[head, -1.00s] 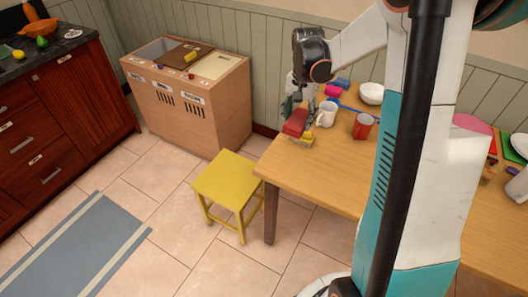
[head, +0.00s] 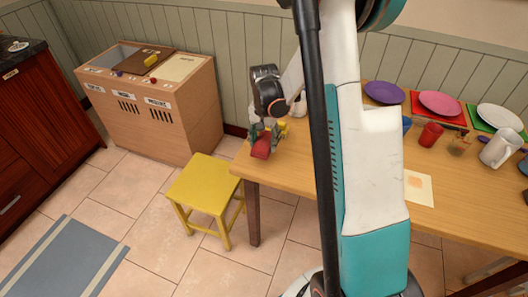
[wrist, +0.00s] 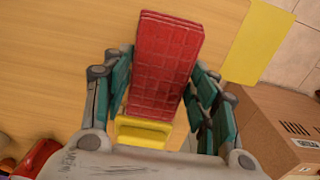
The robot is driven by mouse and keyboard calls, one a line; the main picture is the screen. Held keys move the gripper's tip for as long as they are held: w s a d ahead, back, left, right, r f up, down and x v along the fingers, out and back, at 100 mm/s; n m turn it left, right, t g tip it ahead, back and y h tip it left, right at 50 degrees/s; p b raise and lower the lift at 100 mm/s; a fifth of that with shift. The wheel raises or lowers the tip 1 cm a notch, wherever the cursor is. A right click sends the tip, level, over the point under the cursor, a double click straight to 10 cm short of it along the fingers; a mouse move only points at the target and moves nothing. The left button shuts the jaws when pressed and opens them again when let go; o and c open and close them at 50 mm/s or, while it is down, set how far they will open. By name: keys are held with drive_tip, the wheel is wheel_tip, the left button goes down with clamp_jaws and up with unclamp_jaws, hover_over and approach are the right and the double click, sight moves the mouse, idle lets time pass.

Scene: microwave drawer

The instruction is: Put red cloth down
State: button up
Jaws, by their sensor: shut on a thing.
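The red cloth (head: 261,147) is a folded, quilted slab between the fingers of my gripper (head: 262,133), at the left end of the wooden table (head: 385,165). In the wrist view the cloth (wrist: 165,62) stretches away from my gripper (wrist: 160,92), with teal finger pads on either side of it. My gripper is shut on the cloth. Bare table top shows to its left in the wrist view. I cannot tell whether the cloth touches the table.
A yellow object (wrist: 143,132) is close to the cloth's near end. A yellow stool (head: 205,183) stands by the table's left end, and a wooden bin cabinet (head: 155,115) stands behind it. Plates, cups and a red cup (head: 430,135) occupy the table's right part.

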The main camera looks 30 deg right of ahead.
sight(264, 148)
drive_tip(key=shift+f+b, duration=0.8)
drive_tip(key=shift+f, duration=1.35)
drive_tip(key=shift+f, duration=0.15)
drive_tip(key=o, duration=1.3)
wheel_tip(264, 148, up, 12)
drive_tip(key=p, duration=0.4)
drive_tip(key=shift+r, duration=0.2)
